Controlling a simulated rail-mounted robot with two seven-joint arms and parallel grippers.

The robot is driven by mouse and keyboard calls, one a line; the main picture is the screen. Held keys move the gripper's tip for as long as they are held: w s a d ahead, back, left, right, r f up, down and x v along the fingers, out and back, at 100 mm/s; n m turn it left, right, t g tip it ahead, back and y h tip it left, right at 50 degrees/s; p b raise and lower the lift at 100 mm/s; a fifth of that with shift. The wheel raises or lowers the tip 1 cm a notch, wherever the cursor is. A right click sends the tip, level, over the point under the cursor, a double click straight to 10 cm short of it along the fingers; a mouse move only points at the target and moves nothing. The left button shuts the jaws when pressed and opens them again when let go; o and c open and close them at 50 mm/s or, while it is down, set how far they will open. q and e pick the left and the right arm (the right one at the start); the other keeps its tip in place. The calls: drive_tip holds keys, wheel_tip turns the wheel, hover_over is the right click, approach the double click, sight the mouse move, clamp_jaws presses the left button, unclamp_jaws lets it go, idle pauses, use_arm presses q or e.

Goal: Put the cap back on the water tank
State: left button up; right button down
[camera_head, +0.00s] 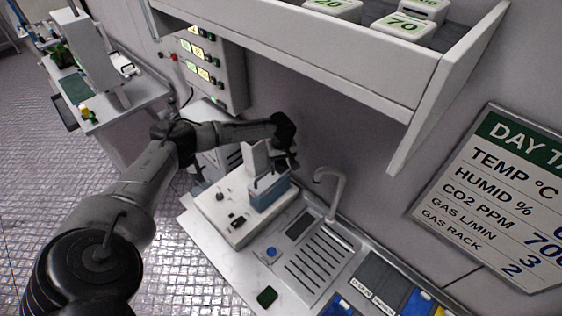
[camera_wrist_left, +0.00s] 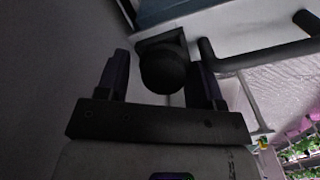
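A blue water tank (camera_head: 268,197) stands on a white machine on the counter, below my left gripper (camera_head: 290,160). A small round blue piece (camera_head: 271,252), which may be the cap, lies on the counter in front of the machine. My left gripper is near the tank's upper end, by the wall. In the left wrist view its two dark fingers (camera_wrist_left: 160,80) stand apart. A dark rounded object (camera_wrist_left: 164,68) shows between or beyond them; I cannot tell what it is, and a gap shows beside it. My right gripper is not in view.
A sink with a tap (camera_head: 330,190) and slotted drain (camera_head: 318,262) is right of the machine. A white shelf (camera_head: 340,55) overhangs the counter. A control box (camera_head: 208,65) is on the wall. A dark green pad (camera_head: 267,297) lies at the counter's front.

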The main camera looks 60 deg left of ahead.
sight(281, 161)
use_arm(q)
drive_tip(key=shift+o, duration=0.8)
drive_tip(key=shift+s+d+f, duration=0.1)
drive_tip(key=shift+f, duration=0.2)
wheel_tip(281, 161, up, 12)
drive_tip(key=shift+r, duration=0.15)
